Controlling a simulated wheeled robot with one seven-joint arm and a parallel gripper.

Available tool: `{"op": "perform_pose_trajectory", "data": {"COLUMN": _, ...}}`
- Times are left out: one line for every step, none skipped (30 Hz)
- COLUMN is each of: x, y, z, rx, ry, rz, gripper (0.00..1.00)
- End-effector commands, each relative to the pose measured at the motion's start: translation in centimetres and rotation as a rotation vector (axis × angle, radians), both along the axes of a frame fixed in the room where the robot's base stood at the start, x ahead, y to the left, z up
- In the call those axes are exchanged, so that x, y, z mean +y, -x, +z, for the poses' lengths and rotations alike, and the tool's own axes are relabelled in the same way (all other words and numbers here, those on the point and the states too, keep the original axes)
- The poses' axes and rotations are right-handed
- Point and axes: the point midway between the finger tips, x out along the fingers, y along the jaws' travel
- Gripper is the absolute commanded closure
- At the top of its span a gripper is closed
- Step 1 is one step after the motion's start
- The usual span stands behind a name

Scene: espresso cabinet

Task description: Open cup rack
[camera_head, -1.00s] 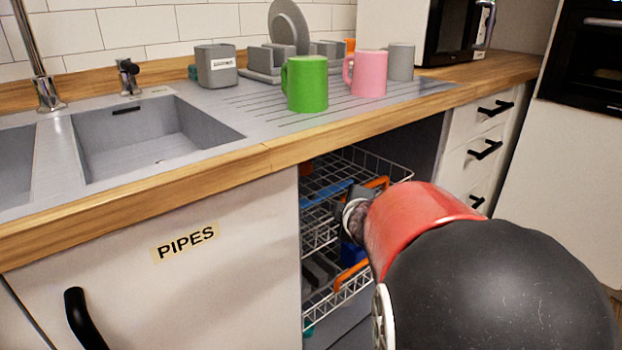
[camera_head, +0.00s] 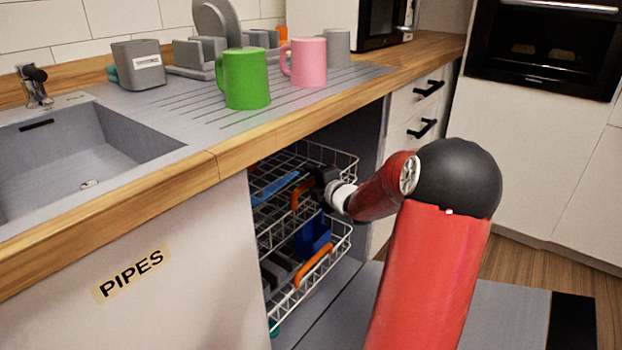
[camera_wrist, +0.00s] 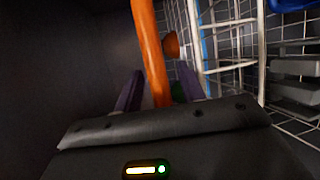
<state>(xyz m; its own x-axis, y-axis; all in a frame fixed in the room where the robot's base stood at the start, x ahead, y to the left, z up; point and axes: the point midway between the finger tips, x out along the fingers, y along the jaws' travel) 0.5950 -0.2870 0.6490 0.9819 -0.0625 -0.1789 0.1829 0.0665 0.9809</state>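The cup rack, the upper white wire rack (camera_head: 322,150), stands under the counter inside the open dishwasher. Its orange handle (camera_head: 301,195) is at the front. My gripper (camera_head: 318,184) is at this handle, partly hidden by its own wrist in the head view. In the wrist view the orange handle (camera_wrist: 150,55) runs down between the two dark fingers of my gripper (camera_wrist: 160,92). The fingers are apart, with a gap visible beside the bar. The rack's wires show to the right there. A blue item lies in the upper rack.
The lower rack (camera_head: 338,240) has its own orange handle (camera_head: 315,266) and holds a blue item (camera_head: 313,234). The dishwasher door (camera_head: 505,312) lies lowered on the right. The PIPES cabinet (camera_head: 150,300) stands left. Green (camera_head: 247,80) and pink (camera_head: 308,63) mugs stand on the counter above.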

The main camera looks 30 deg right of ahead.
Motion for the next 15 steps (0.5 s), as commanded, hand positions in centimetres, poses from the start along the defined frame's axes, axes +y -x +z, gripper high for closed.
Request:
{"op": "perform_pose_trajectory", "data": {"x": 0.01, "y": -0.48, "z": -0.15, "rx": 0.001, "ry": -0.003, "rz": 0.000, "gripper": 0.60}}
{"op": "perform_pose_trajectory", "data": {"x": -0.01, "y": -0.69, "z": -0.17, "rx": 0.001, "ry": -0.003, "rz": -0.001, "gripper": 0.60}}
{"op": "perform_pose_trajectory", "data": {"x": -0.05, "y": -0.90, "z": -0.18, "rx": 0.001, "ry": -0.002, "rz": 0.000, "gripper": 0.60}}
{"op": "perform_pose_trajectory", "data": {"x": -0.06, "y": -1.01, "z": -0.20, "rx": 0.001, "ry": -0.002, "rz": -0.001, "gripper": 0.60}}
{"op": "perform_pose_trajectory", "data": {"x": -0.06, "y": -1.08, "z": -0.23, "rx": 0.001, "ry": -0.002, "rz": -0.001, "gripper": 0.60}}
{"op": "perform_pose_trajectory", "data": {"x": -0.07, "y": -1.13, "z": -0.25, "rx": 0.001, "ry": -0.002, "rz": -0.001, "gripper": 0.60}}
{"op": "perform_pose_trajectory", "data": {"x": -0.07, "y": -1.15, "z": -0.25, "rx": 0.001, "ry": -0.002, "rz": -0.001, "gripper": 0.60}}
{"op": "perform_pose_trajectory", "data": {"x": -0.07, "y": -1.16, "z": -0.25, "rx": 0.002, "ry": -0.002, "rz": -0.001, "gripper": 0.60}}
{"op": "perform_pose_trajectory", "data": {"x": -0.07, "y": -1.15, "z": -0.25, "rx": 0.002, "ry": -0.002, "rz": -0.001, "gripper": 0.60}}
{"op": "perform_pose_trajectory", "data": {"x": -0.07, "y": -1.14, "z": -0.25, "rx": 0.002, "ry": -0.002, "rz": -0.001, "gripper": 0.60}}
{"op": "perform_pose_trajectory", "data": {"x": -0.06, "y": -1.14, "z": -0.25, "rx": 0.002, "ry": -0.002, "rz": -0.001, "gripper": 0.60}}
{"op": "perform_pose_trajectory", "data": {"x": -0.06, "y": -1.13, "z": -0.25, "rx": 0.002, "ry": -0.002, "rz": -0.001, "gripper": 0.60}}
{"op": "perform_pose_trajectory", "data": {"x": -0.06, "y": -1.13, "z": -0.25, "rx": 0.002, "ry": -0.002, "rz": -0.001, "gripper": 0.64}}
{"op": "perform_pose_trajectory", "data": {"x": -0.06, "y": -1.12, "z": -0.25, "rx": 0.002, "ry": -0.002, "rz": -0.001, "gripper": 0.68}}
{"op": "perform_pose_trajectory", "data": {"x": -0.05, "y": -1.12, "z": -0.24, "rx": 0.002, "ry": -0.002, "rz": -0.001, "gripper": 0.73}}
